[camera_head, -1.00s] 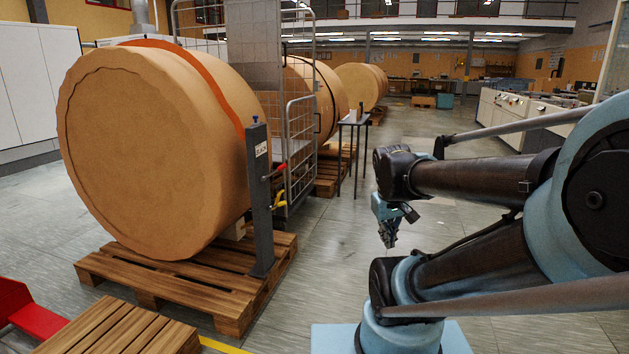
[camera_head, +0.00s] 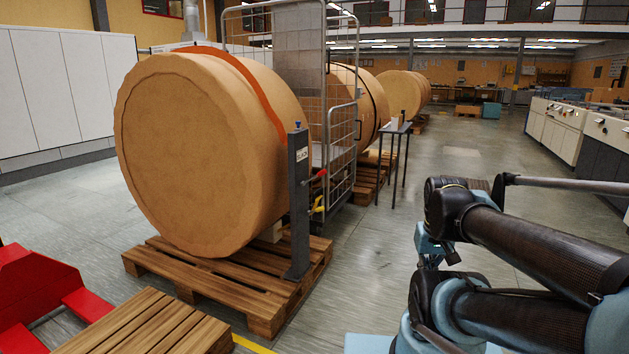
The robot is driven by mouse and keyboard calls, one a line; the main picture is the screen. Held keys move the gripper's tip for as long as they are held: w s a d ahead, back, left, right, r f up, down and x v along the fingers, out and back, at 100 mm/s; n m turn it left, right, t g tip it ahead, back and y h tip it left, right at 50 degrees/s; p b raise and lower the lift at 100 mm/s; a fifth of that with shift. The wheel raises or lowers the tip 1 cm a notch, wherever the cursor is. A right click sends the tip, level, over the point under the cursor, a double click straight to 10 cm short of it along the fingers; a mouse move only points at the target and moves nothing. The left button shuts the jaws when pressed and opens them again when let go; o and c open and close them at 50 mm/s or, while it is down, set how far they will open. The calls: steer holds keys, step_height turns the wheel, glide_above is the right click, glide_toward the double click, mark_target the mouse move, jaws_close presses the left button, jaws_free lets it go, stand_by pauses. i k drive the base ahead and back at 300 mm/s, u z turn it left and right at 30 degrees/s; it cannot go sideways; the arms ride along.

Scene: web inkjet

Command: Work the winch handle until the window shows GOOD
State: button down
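A dark grey winch post (camera_head: 298,215) stands upright on the pallet beside a large paper roll (camera_head: 205,150). Its small white window (camera_head: 301,155) holds dark letters that appear to read SLACK. A handle with a red grip (camera_head: 315,176) sticks out from the post's right side. A yellow part (camera_head: 318,205) sits below it. An orange strap (camera_head: 250,85) runs over the roll. My gripper (camera_head: 432,258) is to the right of the post, clear of the handle. It is partly hidden by my arm, and its fingers cannot be made out.
The roll rests on a wooden pallet (camera_head: 165,272). Another pallet (camera_head: 150,325) and a red pallet truck (camera_head: 40,295) are at the lower left. A wire cage (camera_head: 342,150) and small table (camera_head: 396,130) stand behind the post. Open floor (camera_head: 385,245) lies between post and arm.

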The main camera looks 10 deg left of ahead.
mark_target(313, 178)
steer(key=u, duration=1.6)
steer(key=k, duration=1.3)
steer(key=z, duration=0.7)
steer(key=i, duration=1)
